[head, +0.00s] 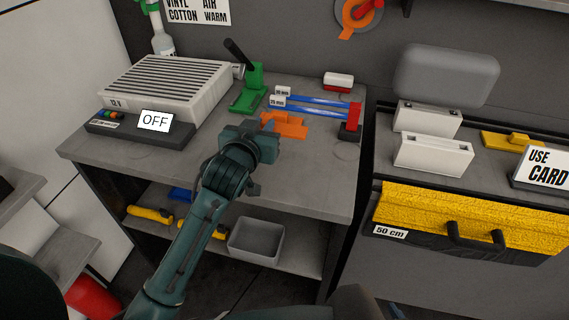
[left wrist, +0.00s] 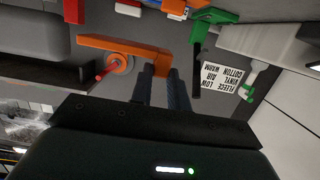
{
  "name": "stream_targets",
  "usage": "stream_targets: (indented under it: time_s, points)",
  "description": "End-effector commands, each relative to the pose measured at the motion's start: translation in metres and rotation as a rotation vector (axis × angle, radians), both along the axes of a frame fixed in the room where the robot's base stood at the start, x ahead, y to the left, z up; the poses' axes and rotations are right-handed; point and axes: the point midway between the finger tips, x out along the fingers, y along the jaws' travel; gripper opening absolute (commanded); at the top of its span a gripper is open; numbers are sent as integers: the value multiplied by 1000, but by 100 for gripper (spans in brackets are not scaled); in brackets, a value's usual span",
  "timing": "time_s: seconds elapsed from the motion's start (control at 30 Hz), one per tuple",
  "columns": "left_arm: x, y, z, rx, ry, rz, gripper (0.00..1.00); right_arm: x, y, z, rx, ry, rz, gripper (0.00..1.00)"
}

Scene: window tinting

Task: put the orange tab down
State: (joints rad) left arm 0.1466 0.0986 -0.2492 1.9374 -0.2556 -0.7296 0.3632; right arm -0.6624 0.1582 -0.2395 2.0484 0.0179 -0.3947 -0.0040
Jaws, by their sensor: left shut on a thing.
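The orange tab (head: 287,126) shows just beyond my left gripper (head: 263,140) in the head view, over the right part of the grey workbench (head: 315,175). In the left wrist view the orange tab (left wrist: 115,47) is a long bar, with its right end between the two dark fingers of my left gripper (left wrist: 164,73). The gripper is shut on it. The gripper hides part of the tab in the head view, and I cannot tell whether the tab touches the bench top. My right gripper is not in view.
A green clamp-like tool (head: 252,90) stands behind the gripper. Blue bars with a red end piece (head: 355,116) lie behind the tab. A ribbed white box (head: 170,85) and an OFF display (head: 155,121) are at left. The bench's front right is clear.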

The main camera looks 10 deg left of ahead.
Motion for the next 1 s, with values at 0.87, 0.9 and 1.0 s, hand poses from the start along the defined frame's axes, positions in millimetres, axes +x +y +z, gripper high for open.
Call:
stream_targets:
  time_s: [0.87,0.9,1.0]
  points:
    - [3,-1,-100,1,1,-2,0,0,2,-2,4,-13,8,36]
    - [3,-1,-99,1,0,-2,0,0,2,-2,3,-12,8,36]
    - [3,-1,-99,0,0,-2,0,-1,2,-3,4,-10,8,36]
